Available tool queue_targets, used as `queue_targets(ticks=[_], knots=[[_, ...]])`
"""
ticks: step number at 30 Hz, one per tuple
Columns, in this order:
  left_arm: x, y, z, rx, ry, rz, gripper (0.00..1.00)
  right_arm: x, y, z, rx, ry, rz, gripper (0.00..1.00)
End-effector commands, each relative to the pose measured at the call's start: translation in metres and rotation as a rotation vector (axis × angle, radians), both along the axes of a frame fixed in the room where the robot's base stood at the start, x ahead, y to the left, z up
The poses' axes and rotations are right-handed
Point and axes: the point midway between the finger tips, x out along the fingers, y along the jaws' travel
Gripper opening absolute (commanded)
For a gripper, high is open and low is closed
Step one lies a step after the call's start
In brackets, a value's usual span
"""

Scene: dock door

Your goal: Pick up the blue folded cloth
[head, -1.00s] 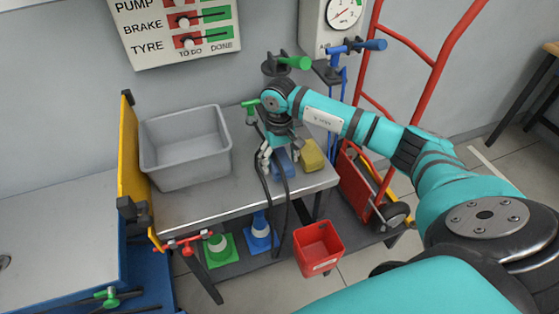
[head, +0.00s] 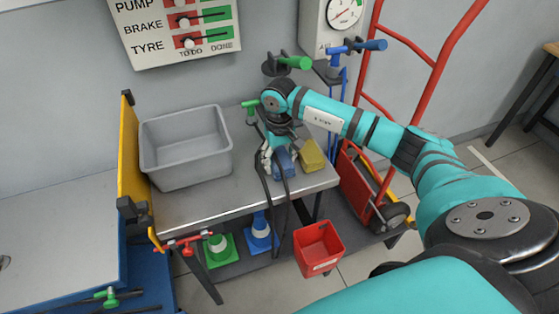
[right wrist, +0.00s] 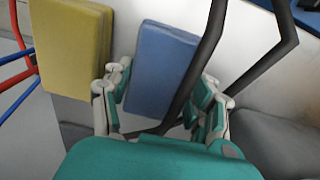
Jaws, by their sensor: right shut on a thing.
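The blue folded cloth (head: 285,163) is on the metal workbench (head: 225,203), near its right end. My right gripper (head: 276,151) points down at it from above. In the right wrist view the blue cloth (right wrist: 158,70) stands between the two fingers of the right gripper (right wrist: 164,90), which are shut on it. I cannot tell whether the cloth is clear of the bench top. My left gripper is not in view.
A yellow folded cloth (head: 312,155) lies close to the right of the blue one. A grey bin (head: 185,173) stands on the bench to the left. Black cables hang near the gripper. A red bin (head: 319,250) hangs below the bench front.

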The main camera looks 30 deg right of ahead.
Motion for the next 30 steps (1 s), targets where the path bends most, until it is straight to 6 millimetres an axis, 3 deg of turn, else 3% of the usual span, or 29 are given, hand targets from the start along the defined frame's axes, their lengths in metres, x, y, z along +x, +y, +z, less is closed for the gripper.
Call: queue_targets(ticks=[8, 21, 30], knots=[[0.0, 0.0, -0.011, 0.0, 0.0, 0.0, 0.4, -0.003, 0.001, 0.032, -0.002, -0.003, 0.003, 0.25], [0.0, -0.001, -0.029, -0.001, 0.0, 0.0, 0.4, -0.097, 0.056, 0.039, 0.0, -0.002, 0.007, 0.25], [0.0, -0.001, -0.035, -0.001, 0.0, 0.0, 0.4, -0.134, 0.078, 0.045, 0.0, -0.001, 0.002, 0.25]])
